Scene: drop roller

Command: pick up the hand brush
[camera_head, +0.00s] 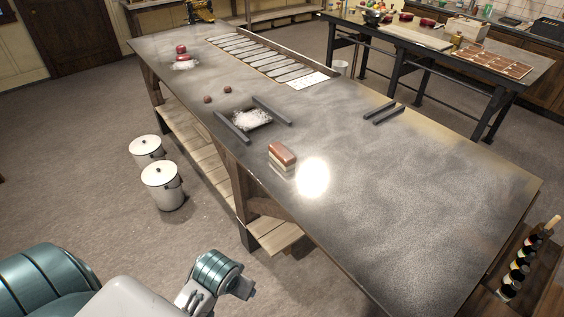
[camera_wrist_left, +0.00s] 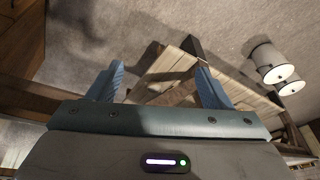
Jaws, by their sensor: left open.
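The hand brush (camera_head: 282,157), a reddish-brown block over a pale bristle layer, sits on the dark metal-topped table (camera_head: 420,190) near its front edge, left of a bright glare spot. My left gripper (camera_head: 243,289) is low at the bottom of the head view, in front of the table and well apart from the brush. In the left wrist view its two blue fingers (camera_wrist_left: 160,78) are spread with nothing between them. That view shows floor and the table's lower shelf, not the brush. My right gripper is not in view.
Dark bars (camera_head: 271,110) flank a pan of white powder (camera_head: 252,119) behind the brush. Two more bars (camera_head: 383,112) lie farther right. White lidded buckets (camera_head: 162,186) stand on the floor at left. A bottle rack (camera_head: 515,268) is at lower right. The table's right part is clear.

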